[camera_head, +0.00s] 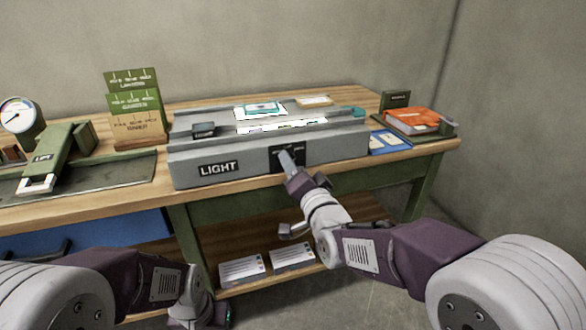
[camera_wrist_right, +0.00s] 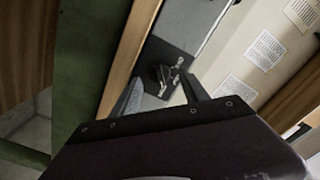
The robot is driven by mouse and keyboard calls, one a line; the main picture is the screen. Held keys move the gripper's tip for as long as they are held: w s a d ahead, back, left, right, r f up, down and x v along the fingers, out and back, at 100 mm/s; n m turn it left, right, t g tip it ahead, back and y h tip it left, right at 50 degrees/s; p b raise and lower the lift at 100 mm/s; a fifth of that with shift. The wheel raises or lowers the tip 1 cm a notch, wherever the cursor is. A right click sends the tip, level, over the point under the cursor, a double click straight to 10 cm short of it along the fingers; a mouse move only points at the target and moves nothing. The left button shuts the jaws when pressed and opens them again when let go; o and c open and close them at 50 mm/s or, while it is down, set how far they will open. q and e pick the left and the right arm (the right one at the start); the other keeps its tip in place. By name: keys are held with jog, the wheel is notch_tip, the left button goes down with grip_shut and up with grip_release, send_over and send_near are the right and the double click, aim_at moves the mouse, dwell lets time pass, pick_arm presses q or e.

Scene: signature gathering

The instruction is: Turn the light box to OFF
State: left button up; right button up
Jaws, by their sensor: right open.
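The grey light box (camera_head: 240,158) stands on the wooden workbench, with a "LIGHT" label (camera_head: 218,167) on its front. White areas on its top look bright. A black switch panel (camera_head: 298,149) sits on its front, right of the label. My right gripper (camera_head: 287,160) is at this panel and covers part of it. In the right wrist view its two fingers are apart, with the dark switch panel (camera_wrist_right: 178,62) and a small switch lever (camera_wrist_right: 162,76) between and beyond them. I cannot read the switch setting. My left gripper (camera_head: 203,312) hangs low at the bottom, its fingers unclear.
An orange book (camera_head: 412,120) lies at the right. A wall closes off the right side.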

jog(key=shift+w+a, duration=0.2)
jog(key=shift+w, duration=0.5)
grip_shut()
jog(key=shift+n, duration=0.3)
jog(key=n, duration=1.9)
jog(key=shift+s+a, duration=0.1)
jog(key=shift+a, duration=0.1)
jog(key=shift+n, duration=0.3)
